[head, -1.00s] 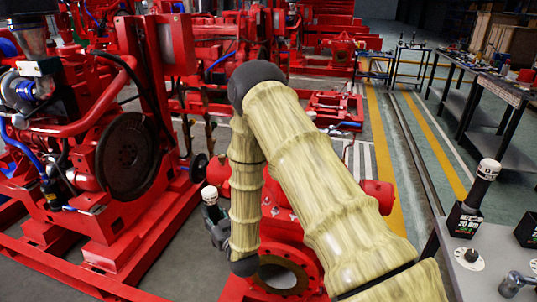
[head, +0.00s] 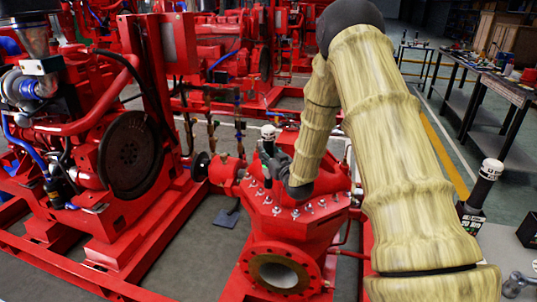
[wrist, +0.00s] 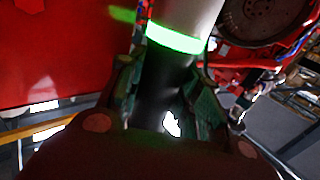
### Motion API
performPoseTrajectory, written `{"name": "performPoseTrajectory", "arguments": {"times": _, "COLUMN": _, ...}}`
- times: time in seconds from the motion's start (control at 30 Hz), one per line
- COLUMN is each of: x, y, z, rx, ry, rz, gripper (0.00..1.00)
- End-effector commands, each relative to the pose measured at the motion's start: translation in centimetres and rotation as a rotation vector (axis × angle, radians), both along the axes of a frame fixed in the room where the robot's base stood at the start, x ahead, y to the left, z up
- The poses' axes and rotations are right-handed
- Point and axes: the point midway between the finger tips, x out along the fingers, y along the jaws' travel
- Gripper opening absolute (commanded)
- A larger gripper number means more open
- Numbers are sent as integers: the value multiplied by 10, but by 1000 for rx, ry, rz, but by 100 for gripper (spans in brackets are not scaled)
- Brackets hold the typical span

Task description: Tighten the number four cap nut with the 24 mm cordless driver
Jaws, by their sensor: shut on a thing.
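My gripper (head: 273,160) is shut on a cordless driver (head: 268,133) with a white top and dark body. It holds the driver roughly upright over the left rear part of the red pump casing. In the wrist view the driver (wrist: 163,80) stands between the two fingers and shows a bright green glowing ring. Several silver cap nuts (head: 295,213) stand along the casing's top flange. I cannot tell which is number four. The driver's lower end is hidden behind my gripper, so I cannot tell whether it touches a nut.
A second white-topped driver (head: 489,172) stands in a black holder on the grey table at right, partly hidden by my arm. A red engine (head: 80,130) with a dark flywheel is at left. A round flanged opening (head: 279,272) faces front. Pipes stand behind the pump.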

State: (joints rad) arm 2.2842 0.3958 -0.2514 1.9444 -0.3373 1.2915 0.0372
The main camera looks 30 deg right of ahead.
Motion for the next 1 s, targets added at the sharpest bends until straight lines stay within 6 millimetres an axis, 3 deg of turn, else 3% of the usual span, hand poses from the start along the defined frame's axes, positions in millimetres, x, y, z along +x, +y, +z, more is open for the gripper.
{"name": "performPoseTrajectory", "arguments": {"times": 0.5, "x": -1, "y": 0, "z": 2, "rx": 0, "ry": -2, "rz": 1, "gripper": 0}}
{"name": "performPoseTrajectory", "arguments": {"times": 1.0, "x": -1, "y": -1, "z": -33, "rx": 0, "ry": -2, "rz": 0, "gripper": 0}}
